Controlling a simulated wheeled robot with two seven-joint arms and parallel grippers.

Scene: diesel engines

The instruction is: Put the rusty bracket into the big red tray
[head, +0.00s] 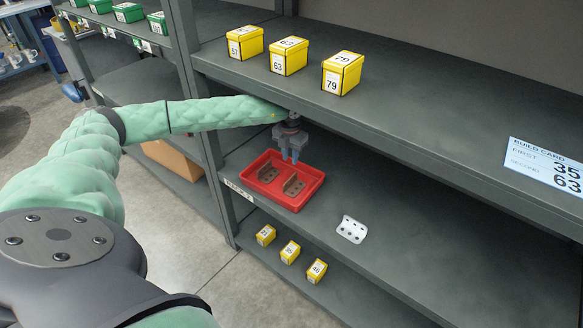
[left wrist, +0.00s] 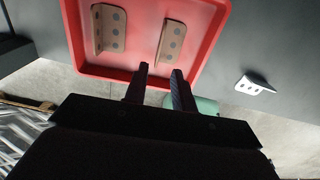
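Two rusty brown brackets lie side by side in the big red tray (head: 311,194) on the middle shelf: a left bracket (head: 268,174) and a right bracket (head: 293,186). The left wrist view also shows the tray (left wrist: 214,45), one bracket (left wrist: 110,29) and the other bracket (left wrist: 172,41). My left gripper (head: 290,158) points down above the tray's back part. In the left wrist view its fingers (left wrist: 160,70) are apart with nothing between them. My right gripper is not in view.
A pale metal bracket (head: 351,229) lies on the middle shelf right of the tray. Yellow numbered boxes (head: 288,57) and a build card (head: 548,164) are on the upper shelf, smaller yellow boxes (head: 290,251) below. The upper shelf edge overhangs the tray's level.

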